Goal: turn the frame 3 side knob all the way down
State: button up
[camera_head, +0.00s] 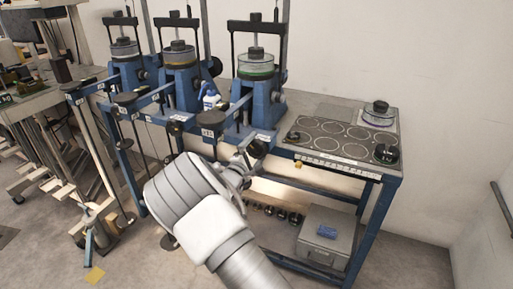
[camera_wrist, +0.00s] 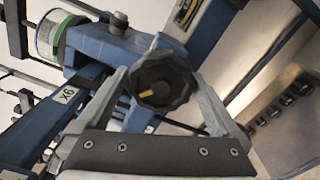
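Three blue lever frames stand in a row in the head view; the rightmost frame (camera_head: 262,100) holds a clear round cell with a green ring. A black lobed knob (camera_wrist: 162,80) with a short yellow mark shows in the wrist view, on the frame's side. It also shows as a dark disc (camera_head: 257,148) in the head view. My gripper (camera_wrist: 164,78) is at the knob, with one finger on each side of it. The fingers stand apart by about the knob's width. I cannot tell whether they touch it. The yellow mark points toward the lower left.
Right of the frame, a blue bench (camera_head: 335,140) carries a dark panel with several rings and a clear round cell (camera_head: 378,112). A grey box (camera_head: 325,237) and several dark weights (camera_head: 281,214) sit below. A spray bottle (camera_head: 210,97) stands left of the frame.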

jog(key=p+v, duration=0.2)
jog(key=v, duration=0.3)
jog(key=shift+s+p, duration=0.2)
jog(key=shift+p, duration=0.2)
jog(key=shift+s, duration=0.35)
